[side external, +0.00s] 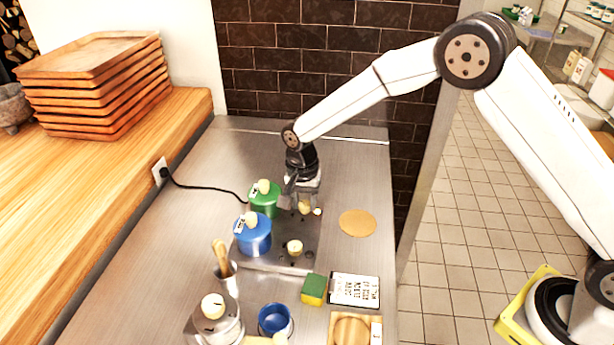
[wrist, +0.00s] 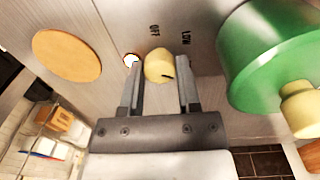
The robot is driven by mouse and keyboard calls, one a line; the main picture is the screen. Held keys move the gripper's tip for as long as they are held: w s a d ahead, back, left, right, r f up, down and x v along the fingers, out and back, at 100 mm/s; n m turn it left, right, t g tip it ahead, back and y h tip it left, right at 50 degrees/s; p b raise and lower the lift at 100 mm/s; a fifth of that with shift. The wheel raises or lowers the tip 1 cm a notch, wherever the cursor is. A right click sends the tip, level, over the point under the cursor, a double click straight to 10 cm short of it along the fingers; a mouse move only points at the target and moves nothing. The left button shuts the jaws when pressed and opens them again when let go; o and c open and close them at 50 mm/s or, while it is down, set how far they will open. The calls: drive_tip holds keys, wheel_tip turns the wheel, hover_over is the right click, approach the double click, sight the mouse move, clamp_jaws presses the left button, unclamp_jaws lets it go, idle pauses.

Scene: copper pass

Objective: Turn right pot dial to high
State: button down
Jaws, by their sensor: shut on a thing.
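A green pot (side external: 264,198) and a blue pot (side external: 254,236) stand on a grey two-pot cooker (side external: 265,263). Each has a cream-coloured dial in front of it. My gripper (side external: 302,198) reaches down at the dial beside the green pot (side external: 304,207). In the wrist view this round dial (wrist: 159,65) sits between the two fingers of my gripper (wrist: 161,62), which is shut on it. A short dark mark shows on the dial. OFF and LOW are printed beyond it; no HIGH label is visible. The other dial (side external: 295,247) is free, by the blue pot.
A small lit lamp (wrist: 131,59) is beside the gripped dial. A round tan mat (side external: 357,223) lies right of the cooker. A green-yellow sponge (side external: 313,289), a sign (side external: 354,290) and a blue bowl (side external: 274,320) lie nearer the front. A black cord (side external: 205,188) runs to the wall.

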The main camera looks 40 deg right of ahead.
sight(308, 204)
drive_tip(key=shift+c, duration=1.6)
unclamp_jaws()
drive_tip(key=shift+r, duration=0.1)
drive_tip(key=shift+w+a+r, duration=0.1)
drive_tip(key=shift+w+r, duration=0.05)
drive_tip(key=shift+r, duration=3.75)
drive_tip(key=shift+s+d+r, duration=0.1)
drive_tip(key=shift+s+d, duration=0.25)
drive_tip(key=shift+d, duration=0.05)
drive_tip(key=s+d+n+t, duration=0.1)
drive_tip(key=s+d+n, duration=0.3)
drive_tip(key=s, duration=0.6)
drive_tip(key=s+d+n+t, duration=0.2)
drive_tip(key=s+d+n, duration=0.3)
drive_tip(key=s, duration=0.6)
drive_tip(key=d, duration=0.2)
drive_tip(key=shift+s+d+n, duration=0.3)
drive_tip(key=shift+d, duration=0.05)
